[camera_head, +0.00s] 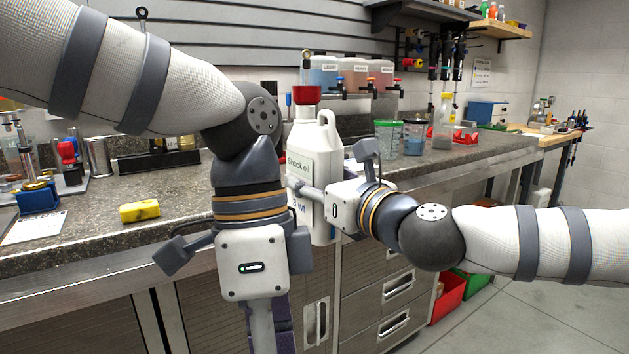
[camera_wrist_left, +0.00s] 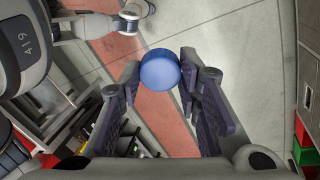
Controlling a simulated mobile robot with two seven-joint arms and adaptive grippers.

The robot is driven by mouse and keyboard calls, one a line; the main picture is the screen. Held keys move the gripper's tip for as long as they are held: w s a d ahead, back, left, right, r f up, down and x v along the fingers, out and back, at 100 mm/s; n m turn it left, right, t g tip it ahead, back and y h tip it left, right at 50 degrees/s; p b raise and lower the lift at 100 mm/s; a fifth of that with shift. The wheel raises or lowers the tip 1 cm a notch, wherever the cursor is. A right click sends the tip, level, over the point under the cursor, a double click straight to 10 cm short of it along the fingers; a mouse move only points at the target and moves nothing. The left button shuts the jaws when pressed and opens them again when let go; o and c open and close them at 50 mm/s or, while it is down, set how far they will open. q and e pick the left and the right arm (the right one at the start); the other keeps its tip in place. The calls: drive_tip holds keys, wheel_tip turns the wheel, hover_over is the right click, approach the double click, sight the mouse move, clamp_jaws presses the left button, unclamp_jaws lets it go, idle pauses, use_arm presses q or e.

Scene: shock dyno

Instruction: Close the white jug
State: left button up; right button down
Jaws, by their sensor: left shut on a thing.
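The white jug (camera_head: 301,150), labelled "Shock oil", stands upright in the head view, its base below the counter's front edge and clear of the counter top. A red cap-like piece (camera_head: 306,95) shows at its top. My right gripper (camera_head: 325,192) is at the jug's lower body from the right, shut on it; its fingertips are partly hidden. My left gripper (camera_wrist_left: 157,76) points down in front of the cabinets, left of the jug and apart from it. It is shut on a round blue cap (camera_wrist_left: 160,70), seen between its fingertips in the left wrist view.
Red and green bins (camera_head: 447,297) are on the floor. The floor at right is open.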

idle(0.3)
